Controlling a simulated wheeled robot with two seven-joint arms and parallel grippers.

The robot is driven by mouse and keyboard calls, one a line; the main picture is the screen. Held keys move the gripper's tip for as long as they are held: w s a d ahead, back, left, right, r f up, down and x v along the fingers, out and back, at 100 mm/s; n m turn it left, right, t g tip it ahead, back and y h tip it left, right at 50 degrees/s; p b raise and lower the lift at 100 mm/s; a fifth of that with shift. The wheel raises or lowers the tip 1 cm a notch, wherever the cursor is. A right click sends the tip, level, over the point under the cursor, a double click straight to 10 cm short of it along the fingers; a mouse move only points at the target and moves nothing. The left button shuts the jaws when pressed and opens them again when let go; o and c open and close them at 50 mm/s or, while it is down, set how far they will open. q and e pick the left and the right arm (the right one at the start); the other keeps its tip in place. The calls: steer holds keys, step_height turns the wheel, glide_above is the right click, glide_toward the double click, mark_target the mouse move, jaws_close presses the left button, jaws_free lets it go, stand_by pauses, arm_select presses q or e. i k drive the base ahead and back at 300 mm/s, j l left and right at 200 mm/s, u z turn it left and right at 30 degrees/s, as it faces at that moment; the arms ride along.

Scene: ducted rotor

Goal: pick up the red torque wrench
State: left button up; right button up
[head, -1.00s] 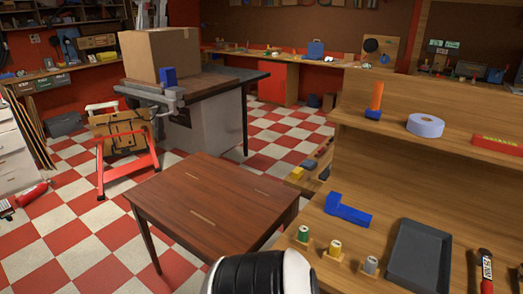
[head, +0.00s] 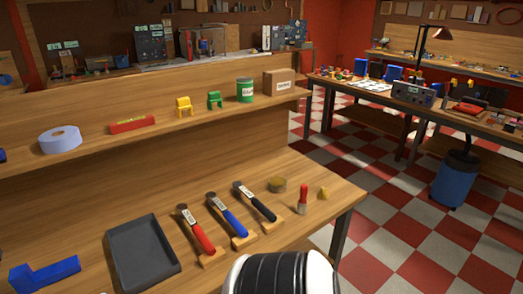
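The red torque wrench (head: 196,232) lies on the wooden bench (head: 285,235) in the head view, just right of a grey tray. Its silver head points to the back and its red handle to the front, resting on a small wooden block. A blue wrench (head: 228,216) and a black wrench (head: 255,202) lie in a row to its right on similar blocks. Neither gripper is in view. A black and white rounded part of my own body shows at the bottom centre, in front of the bench.
The grey tray (head: 122,240) and a blue L-shaped block (head: 45,273) are to the left. A small round tin (head: 278,185), a red-handled tool (head: 303,200) and a yellow piece (head: 324,193) are to the right. A raised shelf (head: 215,108) runs behind.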

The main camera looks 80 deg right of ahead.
mark_target(182, 208)
steer(key=z, duration=1.95)
